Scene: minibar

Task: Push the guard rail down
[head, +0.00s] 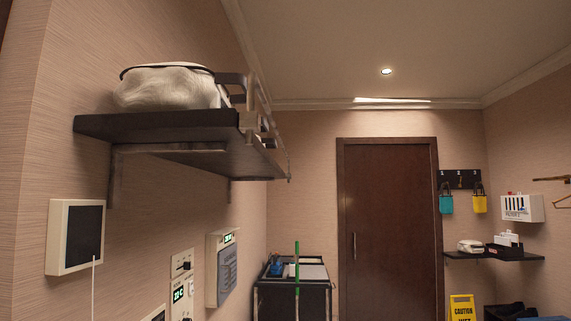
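The guard rail (264,112) is a metal bar frame along the right-hand, open edge of a dark wall shelf (160,124) at the upper left. Its bars stand up above the shelf edge, and a thin end reaches down at the shelf's far corner. The shelf is seen from below and at a steep angle, so the rail's exact tilt is hard to tell. A pale fabric bag (168,88) with a dark trim rests on the shelf, near the rail. My gripper is not in view.
Wall panels (76,236) and a thermostat (182,290) are below the shelf. A cart (292,284) with a green pole stands at the back. A dark door (390,225) is in the far wall. A yellow caution sign (462,307) stands at lower right.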

